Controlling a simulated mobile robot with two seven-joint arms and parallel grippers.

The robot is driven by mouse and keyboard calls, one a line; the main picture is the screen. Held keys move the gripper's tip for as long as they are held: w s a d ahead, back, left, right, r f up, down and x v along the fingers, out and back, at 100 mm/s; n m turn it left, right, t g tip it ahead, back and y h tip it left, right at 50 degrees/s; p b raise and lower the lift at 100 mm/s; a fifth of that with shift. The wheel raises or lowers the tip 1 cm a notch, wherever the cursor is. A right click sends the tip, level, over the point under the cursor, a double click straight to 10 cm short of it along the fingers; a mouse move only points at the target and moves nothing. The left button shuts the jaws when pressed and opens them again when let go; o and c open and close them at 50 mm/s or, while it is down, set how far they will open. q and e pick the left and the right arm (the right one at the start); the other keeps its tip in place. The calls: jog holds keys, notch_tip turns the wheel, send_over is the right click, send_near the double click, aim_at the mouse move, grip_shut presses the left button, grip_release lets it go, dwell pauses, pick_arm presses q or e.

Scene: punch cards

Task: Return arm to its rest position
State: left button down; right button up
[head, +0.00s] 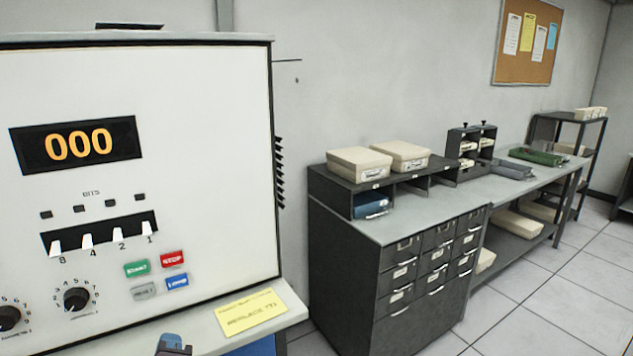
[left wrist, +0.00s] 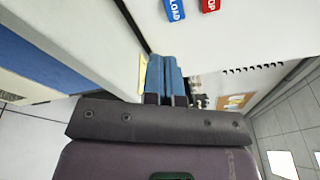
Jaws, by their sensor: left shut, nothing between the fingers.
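The fingers look clear of the buttons. My right gripper is not in view.
The console carries a display (head: 78,145) reading 000, white switches, knobs, and a red STOP button (head: 173,258). To the right stand a dark drawer cabinet (head: 425,265) with boxes on top, a long bench (head: 545,178) and a shelf rack (head: 590,135). Tiled floor (head: 540,290) at right is clear.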

pick_arm(q)
jog(key=s+f+n+g+h, duration=0.2)
jog(key=s+f+n+h, duration=0.1)
jog(key=s+f+n, duration=0.6)
jog(key=s+a+f+n+g+h+b, duration=0.1)
jog(key=s+f+n+g+h, duration=0.1)
jog(key=s+f+n, duration=0.7)
notch_tip(320, 180, down, 5)
jog(key=shift+s+a+f+n+g+h, duration=0.2)
jog(key=shift+s+a+n+g+h, duration=0.15)
jog(key=shift+h, duration=0.15)
